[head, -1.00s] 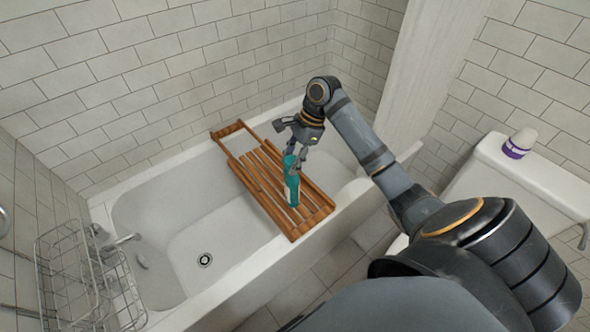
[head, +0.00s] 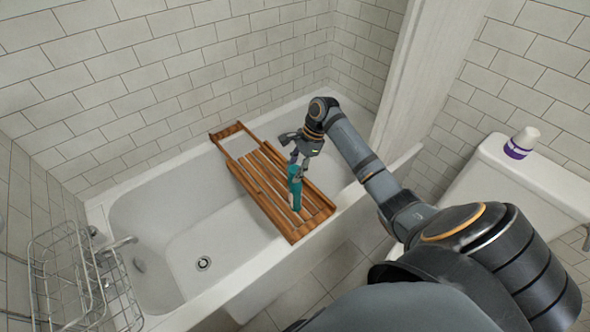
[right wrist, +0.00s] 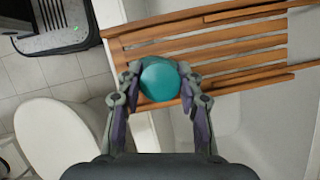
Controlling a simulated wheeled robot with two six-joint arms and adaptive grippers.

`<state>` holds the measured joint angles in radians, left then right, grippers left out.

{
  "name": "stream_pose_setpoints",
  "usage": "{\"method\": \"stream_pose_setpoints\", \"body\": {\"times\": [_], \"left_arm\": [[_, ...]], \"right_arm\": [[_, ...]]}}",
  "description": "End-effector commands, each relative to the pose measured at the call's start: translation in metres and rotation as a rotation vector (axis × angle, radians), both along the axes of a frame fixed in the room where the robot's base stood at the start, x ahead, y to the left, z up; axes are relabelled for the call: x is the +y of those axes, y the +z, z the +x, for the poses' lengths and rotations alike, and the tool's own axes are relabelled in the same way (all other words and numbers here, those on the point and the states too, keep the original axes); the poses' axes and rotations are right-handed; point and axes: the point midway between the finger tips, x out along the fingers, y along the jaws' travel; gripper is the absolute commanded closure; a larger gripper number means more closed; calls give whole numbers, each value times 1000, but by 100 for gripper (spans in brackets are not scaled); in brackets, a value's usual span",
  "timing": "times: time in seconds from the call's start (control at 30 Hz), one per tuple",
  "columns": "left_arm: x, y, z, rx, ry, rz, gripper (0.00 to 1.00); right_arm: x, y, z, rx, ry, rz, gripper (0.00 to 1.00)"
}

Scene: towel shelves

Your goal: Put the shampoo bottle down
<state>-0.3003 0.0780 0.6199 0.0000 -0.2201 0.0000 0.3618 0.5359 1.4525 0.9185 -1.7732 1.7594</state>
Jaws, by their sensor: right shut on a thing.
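The teal shampoo bottle (head: 295,189) is upright over the slats of the wooden bath tray (head: 267,193), near the tray's right part. In the head view its base seems to meet the slats, but I cannot tell whether it touches. My right gripper (head: 299,163) is shut on the bottle from above. In the right wrist view the round teal top of the bottle (right wrist: 160,82) sits between the two fingers of the right gripper (right wrist: 160,90), with the wooden tray (right wrist: 230,55) below it. My left gripper is not in view.
The tray lies across the white bathtub (head: 232,287). A wire rack (head: 75,268) stands at the tub's left end near the tap. A white and purple bottle (head: 521,143) stands on the toilet tank at right. The tray's left part is bare.

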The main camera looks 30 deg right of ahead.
Motion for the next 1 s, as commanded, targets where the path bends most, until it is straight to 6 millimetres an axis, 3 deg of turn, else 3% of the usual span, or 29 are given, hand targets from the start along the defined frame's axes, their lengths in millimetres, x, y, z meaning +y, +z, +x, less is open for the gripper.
{"method": "stream_pose_setpoints", "body": {"times": [0.07, 0.1, 0.27, 0.6, 1.0], "left_arm": [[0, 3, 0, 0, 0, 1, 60], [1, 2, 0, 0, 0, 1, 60], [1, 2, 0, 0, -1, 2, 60], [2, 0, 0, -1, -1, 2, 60], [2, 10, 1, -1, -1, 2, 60]], "right_arm": [[0, 0, 0, 0, 0, 1, 100], [0, -2, 0, 1, 0, 0, 61], [0, -2, 0, 0, 0, 0, 41], [-1, 3, 0, -2, -1, 0, 41], [-35, 85, -5, -2, -2, -2, 41]]}}
